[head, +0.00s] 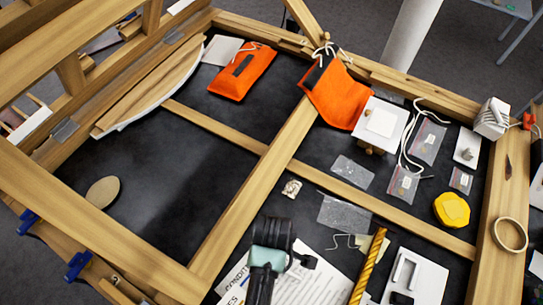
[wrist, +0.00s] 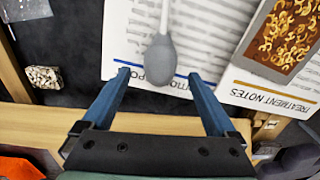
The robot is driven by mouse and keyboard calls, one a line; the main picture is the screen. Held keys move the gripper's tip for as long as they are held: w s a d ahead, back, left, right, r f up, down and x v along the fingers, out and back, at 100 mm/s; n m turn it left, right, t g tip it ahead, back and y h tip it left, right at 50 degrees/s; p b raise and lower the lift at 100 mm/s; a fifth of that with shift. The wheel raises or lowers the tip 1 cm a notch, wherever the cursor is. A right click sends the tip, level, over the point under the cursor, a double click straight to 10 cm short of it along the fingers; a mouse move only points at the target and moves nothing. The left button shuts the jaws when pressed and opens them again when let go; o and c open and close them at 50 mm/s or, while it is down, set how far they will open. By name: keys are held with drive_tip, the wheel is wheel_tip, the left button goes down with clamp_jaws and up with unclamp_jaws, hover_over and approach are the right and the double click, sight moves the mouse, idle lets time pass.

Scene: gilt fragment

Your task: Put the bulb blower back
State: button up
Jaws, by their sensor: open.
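The grey bulb blower (wrist: 160,60) shows in the wrist view, with its round bulb toward me and its thin nozzle pointing away. It appears over the printed sheets (wrist: 125,30). My gripper (wrist: 158,74) is open, its two blue fingers spread to either side of the bulb in the picture. Neither finger visibly touches it, and I cannot tell the height between them. In the head view my dark and teal wrist is over the lower middle by the sheets (head: 315,287), and I cannot make out the blower there.
Wooden bars (head: 255,195) divide the black surface. An orange pouch (head: 335,97), white block (head: 380,122), yellow round item (head: 451,209) and twisted yellow rod (head: 369,265) lie around. The left black panel is mostly clear.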

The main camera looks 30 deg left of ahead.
drive_tip(key=w+d+r+m+t+y, duration=0.1)
drive_tip(key=w+r+m+t, duration=0.2)
drive_tip(key=w+r+t, duration=0.7)
drive_tip(key=w+r+m+g, duration=0.1)
drive_tip(key=w+r+m, duration=0.35)
drive_tip(key=r, duration=1.15)
drive_tip(key=w+d+r+m+t+y, duration=0.1)
drive_tip(key=w+r+t, duration=0.4)
drive_tip(key=w+r, duration=0.6)
wheel_tip(320, 180, up, 18)
drive_tip(key=s+d+m+t, duration=0.3)
drive_tip(key=m+t, duration=0.1)
drive_tip(key=t, duration=0.1)
drive_tip(key=s+d+r+m+t, duration=0.1)
drive_tip(key=s+r+t, duration=0.1)
drive_tip(key=s+r, duration=0.2)
drive_tip(key=s+d+r+m+t+h, duration=0.1)
drive_tip(key=s+r+m+t, duration=0.1)
drive_tip(key=r, duration=0.7)
drive_tip(key=s+d+r+m+t+h, duration=0.1)
drive_tip(key=s+r+m+t, duration=0.1)
drive_tip(key=s+r+t, duration=0.2)
wheel_tip(320, 180, up, 4)
drive_tip(key=shift+s+d+f, duration=0.2)
drive_tip(key=shift+s+d, duration=0.15)
drive_tip(key=shift+s, duration=0.5)
